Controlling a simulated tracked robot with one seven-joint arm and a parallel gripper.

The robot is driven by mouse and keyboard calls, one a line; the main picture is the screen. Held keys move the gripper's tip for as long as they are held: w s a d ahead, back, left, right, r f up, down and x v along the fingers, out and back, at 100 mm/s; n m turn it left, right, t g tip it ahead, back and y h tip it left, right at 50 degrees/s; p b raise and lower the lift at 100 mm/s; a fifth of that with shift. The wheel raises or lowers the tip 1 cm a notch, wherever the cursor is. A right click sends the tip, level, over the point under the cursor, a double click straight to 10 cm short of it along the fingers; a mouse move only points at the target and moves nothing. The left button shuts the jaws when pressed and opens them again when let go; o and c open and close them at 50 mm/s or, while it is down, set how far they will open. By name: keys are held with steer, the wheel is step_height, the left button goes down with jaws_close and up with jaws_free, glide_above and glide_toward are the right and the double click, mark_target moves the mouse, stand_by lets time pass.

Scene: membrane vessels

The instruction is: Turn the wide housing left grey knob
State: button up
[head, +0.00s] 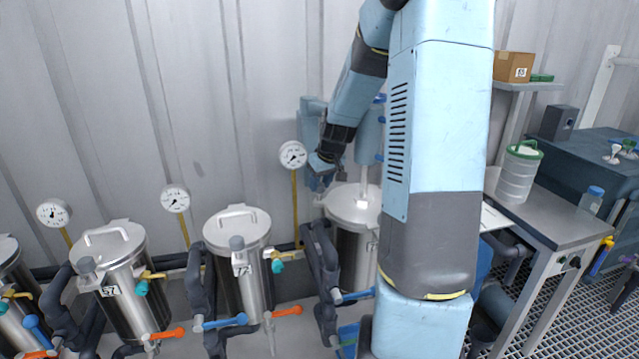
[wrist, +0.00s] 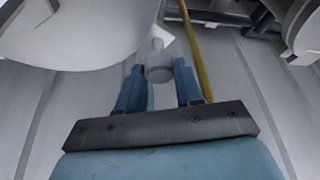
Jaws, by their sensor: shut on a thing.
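A steel vessel (head: 350,208) with a rounded lid stands behind my arm in the head view, its right side hidden. It looks like the wide housing. My gripper (head: 322,168) is beside its upper left edge, pointing down. In the wrist view, my gripper (wrist: 160,74) has its two blue fingers on either side of a grey knob (wrist: 158,63) with a thin stem, and is shut on it. In the head view the knob is hard to make out at the gripper. A pale rounded vessel surface (wrist: 75,35) fills the wrist view's upper left.
More steel vessels (head: 238,226) with lids stand to the left, among dark pipes and coloured valve handles. A pressure gauge (head: 292,155) on a yellow pipe is close left of my gripper. A bench (head: 565,215) with a white container (head: 518,175) stands at right.

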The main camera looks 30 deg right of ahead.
steer(key=shift+n, duration=0.3)
stand_by(0.4)
steer(key=o, duration=1)
steer(key=shift+o, duration=0.2)
steer(key=v, duration=1.3)
steer(key=shift+d+r, duration=0.2)
steer(key=shift+r, duration=0.15)
steer(key=shift+s, duration=0.1)
